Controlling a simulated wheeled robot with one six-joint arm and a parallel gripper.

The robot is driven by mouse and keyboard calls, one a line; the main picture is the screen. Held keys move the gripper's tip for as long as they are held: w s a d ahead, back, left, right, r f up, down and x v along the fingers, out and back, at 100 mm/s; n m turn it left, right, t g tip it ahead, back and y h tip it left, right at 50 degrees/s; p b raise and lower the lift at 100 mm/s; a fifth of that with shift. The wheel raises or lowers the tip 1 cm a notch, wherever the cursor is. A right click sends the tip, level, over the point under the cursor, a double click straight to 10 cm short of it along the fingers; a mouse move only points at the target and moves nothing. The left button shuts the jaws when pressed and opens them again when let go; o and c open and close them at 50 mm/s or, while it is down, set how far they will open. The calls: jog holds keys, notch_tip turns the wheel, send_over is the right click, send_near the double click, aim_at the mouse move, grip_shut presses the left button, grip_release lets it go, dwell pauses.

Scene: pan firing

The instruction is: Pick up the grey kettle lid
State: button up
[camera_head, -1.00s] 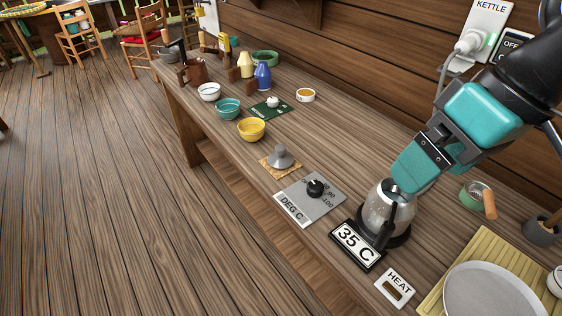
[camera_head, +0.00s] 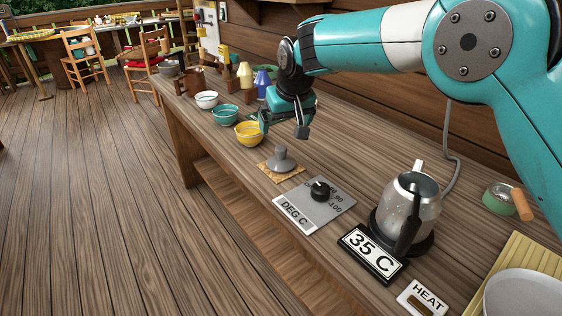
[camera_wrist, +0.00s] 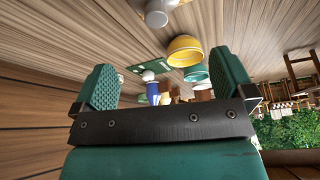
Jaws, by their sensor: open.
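The grey kettle lid (camera_head: 282,160) is a cone with a knob on top and lies on a tan cork mat (camera_head: 268,172) near the table's front edge. It shows at the top of the wrist view (camera_wrist: 157,12). My gripper (camera_head: 284,126) hangs above and slightly behind the lid, apart from it. In the wrist view its two green fingers (camera_wrist: 163,84) are spread and hold nothing.
The yellow bowl (camera_head: 249,134) is close to my gripper, with a teal bowl (camera_head: 225,115) and white bowl (camera_head: 206,100) further left. The dial plate (camera_head: 315,205) and 35 C display (camera_head: 371,252) are right of the lid. My arm crosses above the table.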

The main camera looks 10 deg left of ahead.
aim_at(282, 149)
jog(key=p+x, duration=0.1)
jog(key=x, duration=0.6)
jog(key=shift+w+f, duration=0.15)
jog(key=shift+f, duration=0.15)
jog(key=x, duration=0.2)
jog(key=p+x, duration=0.1)
jog(key=x, duration=0.2)
jog(key=shift+d+f+p, duration=0.25)
jog(key=shift+f+p, duration=0.05)
jog(key=shift+f, duration=0.15)
jog(key=c, duration=0.7)
